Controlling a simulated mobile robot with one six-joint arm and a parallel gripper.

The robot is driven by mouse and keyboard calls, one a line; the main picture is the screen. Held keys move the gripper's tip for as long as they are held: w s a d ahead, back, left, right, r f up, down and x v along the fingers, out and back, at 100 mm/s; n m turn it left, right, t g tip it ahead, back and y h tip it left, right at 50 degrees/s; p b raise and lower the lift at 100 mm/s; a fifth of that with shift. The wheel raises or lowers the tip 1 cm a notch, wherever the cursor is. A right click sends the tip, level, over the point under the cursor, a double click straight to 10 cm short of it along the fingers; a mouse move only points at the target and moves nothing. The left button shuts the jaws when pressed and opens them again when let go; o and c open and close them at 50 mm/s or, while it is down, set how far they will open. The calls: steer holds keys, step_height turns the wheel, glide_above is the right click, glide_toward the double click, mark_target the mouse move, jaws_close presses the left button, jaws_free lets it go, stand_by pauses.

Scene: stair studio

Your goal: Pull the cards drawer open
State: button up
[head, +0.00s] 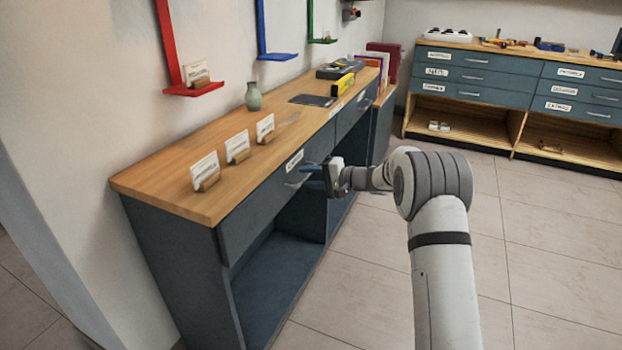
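A blue-grey drawer (262,203) is set under the wooden top of the long desk at left, and its front looks flush with the desk. It carries a white label (294,160), too small to read, and a pale bar handle (297,182). I cannot confirm from the label that this is the cards drawer. My gripper (308,170) is at the right part of this drawer front, close to the handle. Its dark fingers are small and seen from behind, so I cannot tell whether they touch or grip the handle.
Another labelled drawer (350,112) lies farther along the desk. Card holders (238,148), a green vase (253,97) and a dark flat tablet-like item (312,100) stand on top. A drawer cabinet (520,85) is at the back right. The tiled floor (540,230) at right is clear.

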jaws_close()
stand_by(0.4)
